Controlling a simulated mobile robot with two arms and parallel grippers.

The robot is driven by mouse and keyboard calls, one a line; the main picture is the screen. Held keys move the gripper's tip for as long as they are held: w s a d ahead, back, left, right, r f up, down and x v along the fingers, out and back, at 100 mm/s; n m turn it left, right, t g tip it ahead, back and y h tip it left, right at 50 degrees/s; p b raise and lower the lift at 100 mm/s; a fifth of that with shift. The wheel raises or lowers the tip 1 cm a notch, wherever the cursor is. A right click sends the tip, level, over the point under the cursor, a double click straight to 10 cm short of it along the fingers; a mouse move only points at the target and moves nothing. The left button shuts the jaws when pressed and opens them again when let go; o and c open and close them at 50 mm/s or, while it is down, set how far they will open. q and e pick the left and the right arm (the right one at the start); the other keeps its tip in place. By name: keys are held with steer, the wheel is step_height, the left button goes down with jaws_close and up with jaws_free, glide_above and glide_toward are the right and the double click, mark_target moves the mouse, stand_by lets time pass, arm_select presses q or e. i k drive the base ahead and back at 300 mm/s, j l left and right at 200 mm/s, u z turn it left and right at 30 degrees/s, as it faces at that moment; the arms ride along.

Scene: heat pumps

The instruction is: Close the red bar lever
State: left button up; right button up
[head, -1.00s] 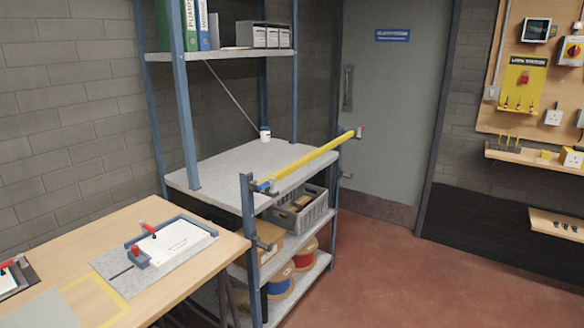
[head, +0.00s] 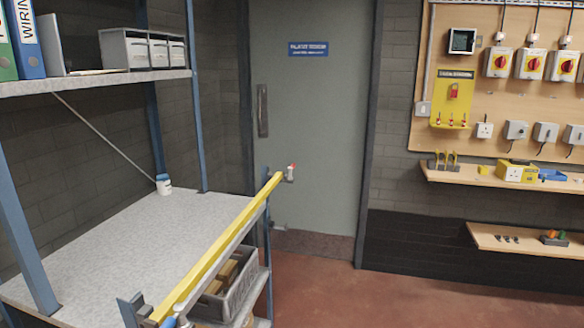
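A small lever piece with a red tip (head: 291,168) shows at the far end of the yellow bar (head: 222,243), just past the shelf rack's far front post. It is small in the picture, so I cannot tell its exact position or whether it is open or closed. The yellow bar runs along the front of the rack. At its near end, low in the picture, is a blue part (head: 178,313), partly cut off by the frame edge. Neither of my grippers is in view.
A grey crate (head: 225,290) sits below the bar. The grey door (head: 315,130) stands behind. A tool board (head: 405,120) and ledges are at right. Red floor (head: 400,300) in front is clear.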

mark_target(293, 165)
steer(key=i+l, duration=0.6)
steer(key=i+l+u, duration=0.15)
steer(key=i+l, duration=1.05)
steer(key=l, duration=0.2)
steer(key=i+l+u, duration=0.1)
steer(key=i+l, duration=0.45)
steer(key=l, duration=0.15)
